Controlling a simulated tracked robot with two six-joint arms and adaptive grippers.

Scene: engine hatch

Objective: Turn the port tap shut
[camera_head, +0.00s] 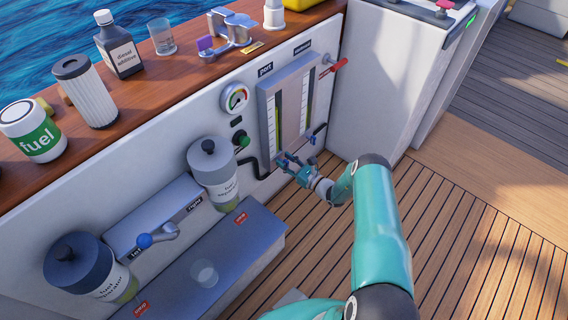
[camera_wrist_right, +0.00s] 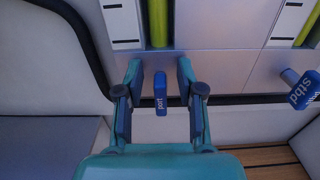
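The port tap (camera_wrist_right: 159,92) has a blue handle marked "port", below the left gauge tube in the right wrist view. The handle stands upright in that view. My right gripper (camera_wrist_right: 159,76) is open, with one finger on each side of the handle and a visible gap on both sides. In the head view my right gripper (camera_head: 287,161) is at the lower edge of the gauge panel (camera_head: 268,112); there I cannot clearly make out the port tap. My left gripper is not in view.
The blue stbd tap (camera_wrist_right: 302,88) sits to the right of my right gripper. A black hose (camera_head: 257,170) runs left of the panel. A filter canister (camera_head: 214,175) and grey box (camera_head: 245,250) stand left of my arm. The deck (camera_head: 450,230) to the right is clear.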

